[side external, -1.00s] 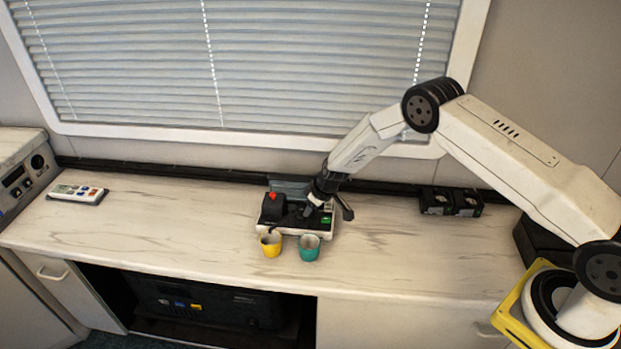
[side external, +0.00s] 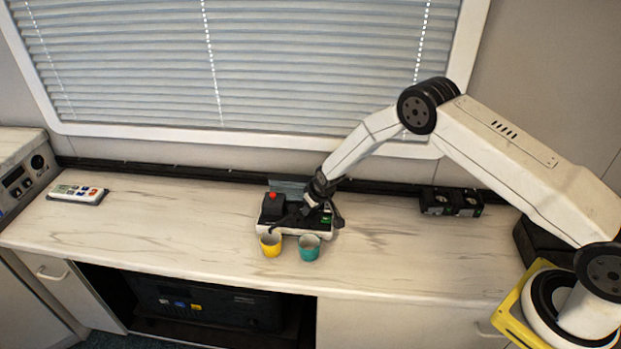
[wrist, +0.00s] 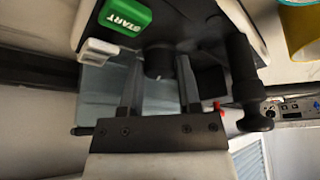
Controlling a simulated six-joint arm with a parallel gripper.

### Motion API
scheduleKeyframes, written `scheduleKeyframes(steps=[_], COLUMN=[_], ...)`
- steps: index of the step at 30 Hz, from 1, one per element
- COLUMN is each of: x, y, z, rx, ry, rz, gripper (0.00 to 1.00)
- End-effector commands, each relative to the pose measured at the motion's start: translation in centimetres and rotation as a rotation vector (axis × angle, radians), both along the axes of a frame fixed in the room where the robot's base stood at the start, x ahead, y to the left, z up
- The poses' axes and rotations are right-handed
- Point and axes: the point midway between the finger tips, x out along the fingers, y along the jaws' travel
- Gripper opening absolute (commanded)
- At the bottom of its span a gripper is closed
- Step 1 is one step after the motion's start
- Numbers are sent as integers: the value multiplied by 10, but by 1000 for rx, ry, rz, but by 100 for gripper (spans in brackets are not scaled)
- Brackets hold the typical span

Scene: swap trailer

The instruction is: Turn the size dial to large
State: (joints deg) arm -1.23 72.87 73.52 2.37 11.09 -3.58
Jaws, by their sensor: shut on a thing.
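The small machine (side external: 295,231), with a red knob (side external: 272,196) on top, stands on the counter. My gripper (side external: 308,210) is down over its right part. In the wrist view my gripper (wrist: 160,70) has its two fingers on either side of a round dark dial (wrist: 158,62) and is shut on it. The dial's markings cannot be read, so its setting cannot be told. A green START button (wrist: 125,17) and a white switch (wrist: 97,51) are close to the dial. In the side view my gripper hides the dial.
A yellow cup (side external: 271,246) and a teal cup (side external: 309,249) stand in front of the machine. A black handle (wrist: 244,75) sticks out near my fingers. A remote (side external: 78,194) lies far left, black cassettes (side external: 450,202) right. The counter between is clear.

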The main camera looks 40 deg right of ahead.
Motion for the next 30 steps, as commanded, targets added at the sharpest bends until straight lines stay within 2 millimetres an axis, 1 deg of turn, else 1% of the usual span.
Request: scheduleKeyframes(steps=[30], x=[-1], y=[2], z=[-1], rx=[0], ry=[3], rz=[-331], gripper=[0])
